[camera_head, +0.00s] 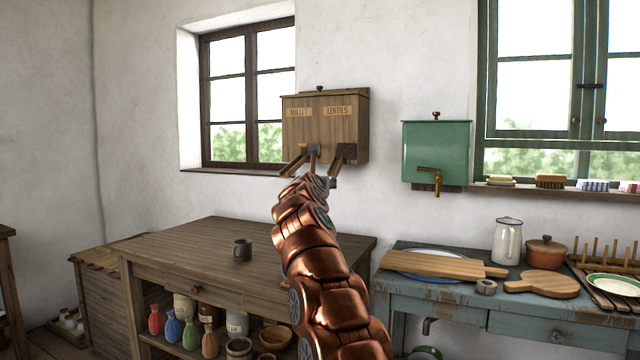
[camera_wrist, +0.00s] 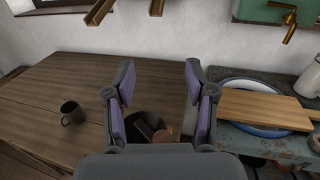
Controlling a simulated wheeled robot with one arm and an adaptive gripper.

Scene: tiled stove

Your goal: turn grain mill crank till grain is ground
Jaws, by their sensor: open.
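My gripper (camera_wrist: 160,78) is open, with its two purple-padded fingers apart over the right part of the wooden table (camera_wrist: 60,85). In the wrist view a dark round object (camera_wrist: 143,117) with a brownish part shows low between the fingers; it may be the grain mill with its crank, but I cannot tell. It is partly hidden by the gripper. In the head view my arm hides that spot, and my gripper (camera_head: 328,181) is only partly visible below the wooden grain box (camera_head: 325,130), labelled millet and lentils. Nothing shows held between the fingers.
A dark mug (camera_head: 243,250) stands on the table, left of my arm. The box's chutes (camera_head: 293,166) jut out above the table. A green tank (camera_head: 436,152) with a tap hangs on the wall. The blue bench at right holds a board (camera_head: 440,263) and a jug (camera_head: 507,241).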

